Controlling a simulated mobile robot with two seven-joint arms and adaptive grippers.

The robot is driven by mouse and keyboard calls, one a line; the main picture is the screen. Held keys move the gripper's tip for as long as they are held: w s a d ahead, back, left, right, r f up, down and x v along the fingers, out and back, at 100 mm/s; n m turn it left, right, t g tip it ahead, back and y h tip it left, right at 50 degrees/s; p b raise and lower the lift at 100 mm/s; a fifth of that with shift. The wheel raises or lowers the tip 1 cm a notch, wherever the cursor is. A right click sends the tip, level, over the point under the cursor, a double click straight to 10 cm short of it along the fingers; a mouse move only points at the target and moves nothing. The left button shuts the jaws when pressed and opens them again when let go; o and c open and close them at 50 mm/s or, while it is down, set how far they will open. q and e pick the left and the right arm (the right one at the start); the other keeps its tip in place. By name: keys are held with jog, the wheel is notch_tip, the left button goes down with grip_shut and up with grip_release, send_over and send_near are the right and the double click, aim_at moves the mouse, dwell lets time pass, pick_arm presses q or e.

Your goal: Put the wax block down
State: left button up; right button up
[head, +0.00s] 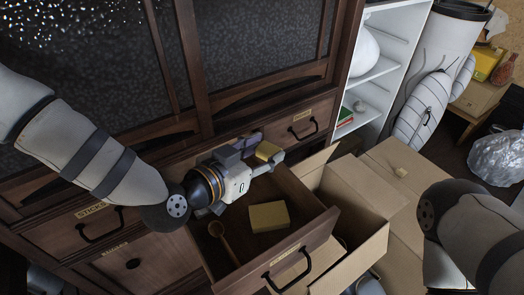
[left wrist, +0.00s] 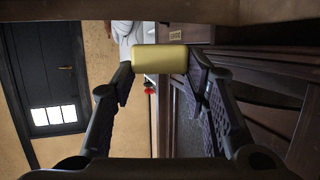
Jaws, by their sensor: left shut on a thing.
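A small yellow wax block (head: 268,151) is held between the fingertips of my left gripper (head: 266,154), above the back part of an open drawer (head: 318,228). In the left wrist view the wax block (left wrist: 160,58) spans the gap between the two fingers (left wrist: 160,75), which are shut on it. A second, larger pale yellow block (head: 269,216) lies flat inside the drawer, below and apart from the gripper. My right arm enters at the right, but its gripper is out of view.
A wooden spoon (head: 225,240) lies at the drawer's left side. Bare drawer floor shows around the larger block. An open cardboard box (head: 352,205) stands against the drawer's right side. The dark wooden cabinet (head: 190,130) rises behind. White shelves (head: 385,75) stand to its right.

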pick_arm(q)
jog(key=shift+f, duration=0.6)
jog(key=o, duration=1.1)
jog(key=shift+r, duration=0.1)
jog(key=shift+s+a+r, duration=0.5)
jog(key=shift+s+r, duration=0.15)
jog(key=shift+r, duration=0.2)
jog(key=p+v, duration=0.1)
jog(key=v, duration=0.9)
jog(key=shift+s+a, duration=0.1)
jog(key=shift+s, duration=0.05)
